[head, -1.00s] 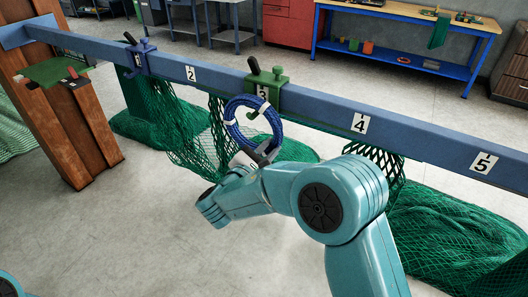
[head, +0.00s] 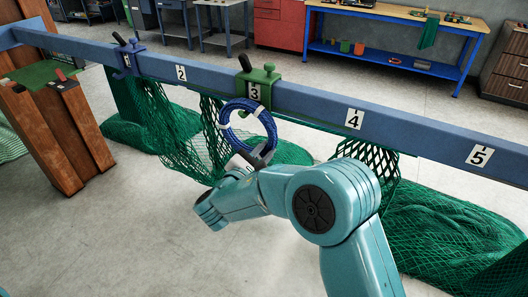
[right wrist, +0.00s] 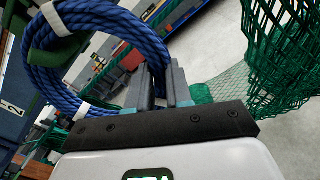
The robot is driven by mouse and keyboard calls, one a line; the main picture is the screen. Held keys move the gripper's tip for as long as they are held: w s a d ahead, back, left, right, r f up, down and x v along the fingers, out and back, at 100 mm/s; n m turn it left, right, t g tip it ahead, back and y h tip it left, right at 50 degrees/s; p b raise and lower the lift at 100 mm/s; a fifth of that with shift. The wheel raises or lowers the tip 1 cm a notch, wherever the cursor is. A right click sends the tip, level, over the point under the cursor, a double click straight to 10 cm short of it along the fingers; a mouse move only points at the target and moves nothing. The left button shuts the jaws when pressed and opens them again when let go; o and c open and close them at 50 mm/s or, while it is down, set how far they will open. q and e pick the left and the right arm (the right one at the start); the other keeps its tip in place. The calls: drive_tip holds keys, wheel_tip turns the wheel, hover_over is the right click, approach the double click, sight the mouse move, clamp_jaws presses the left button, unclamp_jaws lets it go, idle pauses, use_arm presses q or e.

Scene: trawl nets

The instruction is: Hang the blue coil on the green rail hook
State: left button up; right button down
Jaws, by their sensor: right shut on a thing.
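The blue coil (head: 270,128) is a rope ring with white bands, upright in front of the rail. It also shows at the upper left of the right wrist view (right wrist: 130,35). My right gripper (head: 262,156) is shut on the coil's lower edge; its fingers (right wrist: 162,88) show in the right wrist view. The green rail hook (head: 268,76) is clamped on the blue rail at label 3. The coil's top edge overlaps the hook's lower part in the head view. I cannot tell whether the coil is around the hook or just in front. My left gripper is out of view.
The blue rail (head: 315,98) runs across with numbered labels. A blue clamp (head: 128,60) sits at its left part. Green nets (head: 430,235) hang below and lie on the floor. A wooden post (head: 50,150) stands left. The floor in front is clear.

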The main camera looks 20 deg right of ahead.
drive_tip(key=shift+r, duration=0.1)
drive_tip(key=c, duration=1)
unclamp_jaws()
drive_tip(key=shift+o, duration=0.3)
drive_tip(key=shift+s+a, duration=0.1)
